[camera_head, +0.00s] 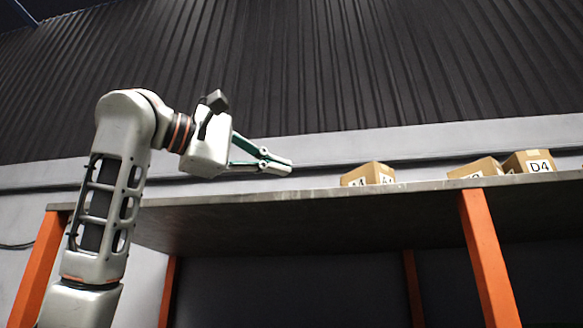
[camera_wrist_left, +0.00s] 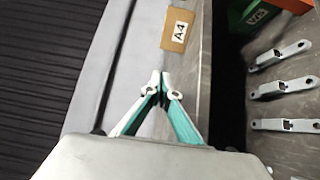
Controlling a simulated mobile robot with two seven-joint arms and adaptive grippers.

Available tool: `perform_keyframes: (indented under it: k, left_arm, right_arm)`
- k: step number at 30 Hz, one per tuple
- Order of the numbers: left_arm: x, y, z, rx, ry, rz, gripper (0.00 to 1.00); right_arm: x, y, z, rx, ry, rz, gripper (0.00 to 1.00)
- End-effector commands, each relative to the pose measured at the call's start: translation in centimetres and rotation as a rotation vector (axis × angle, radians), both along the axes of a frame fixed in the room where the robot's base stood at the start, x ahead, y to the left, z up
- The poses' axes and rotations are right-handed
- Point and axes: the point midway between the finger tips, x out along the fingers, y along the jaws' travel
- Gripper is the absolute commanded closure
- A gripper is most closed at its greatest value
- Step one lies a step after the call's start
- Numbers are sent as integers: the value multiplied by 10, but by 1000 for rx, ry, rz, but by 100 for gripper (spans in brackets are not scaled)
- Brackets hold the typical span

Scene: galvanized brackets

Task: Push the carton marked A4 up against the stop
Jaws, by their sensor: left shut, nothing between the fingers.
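The carton marked A4 (camera_head: 368,174) is a small brown box with white labels, sitting on a high grey shelf (camera_head: 300,197). Its A4 label also shows on the carton in the left wrist view (camera_wrist_left: 178,31), beyond the fingertips. My left gripper (camera_head: 289,168) is shut and empty, with green and pale fingers. It is to the left of the carton, a little above the shelf top, with a clear gap between them. Its closed tips show in the left wrist view (camera_wrist_left: 163,80). I cannot make out the stop in either view. My right gripper is not in view.
A carton with a partly hidden label (camera_head: 475,171) and a carton marked D4 (camera_head: 528,162) stand farther right on the shelf. Orange posts (camera_head: 488,255) support it. In the left wrist view, metal brackets (camera_wrist_left: 283,87) and a green box (camera_wrist_left: 258,15) lie to the right.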

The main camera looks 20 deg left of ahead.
Motion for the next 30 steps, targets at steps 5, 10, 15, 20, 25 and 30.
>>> perform_keyframes:
  k: [5, 10, 15, 20, 25, 30]
  left_arm:
    - [32, -19, 1, 2, 5, -4, 100]
    - [61, -36, 2, 0, 4, -5, 100]
    - [72, -57, 2, 2, 1, -4, 100]
    - [77, -71, 0, 1, 2, -2, 100]
    - [78, -75, 0, 0, 1, 0, 100]
    - [78, -75, -1, 1, 2, 0, 100]
  right_arm:
    - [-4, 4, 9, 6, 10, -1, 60]
    - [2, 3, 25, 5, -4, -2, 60]
    - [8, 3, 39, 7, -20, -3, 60]
    - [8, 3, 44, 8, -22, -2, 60]
    - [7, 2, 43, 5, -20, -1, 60]
    - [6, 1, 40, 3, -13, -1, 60]
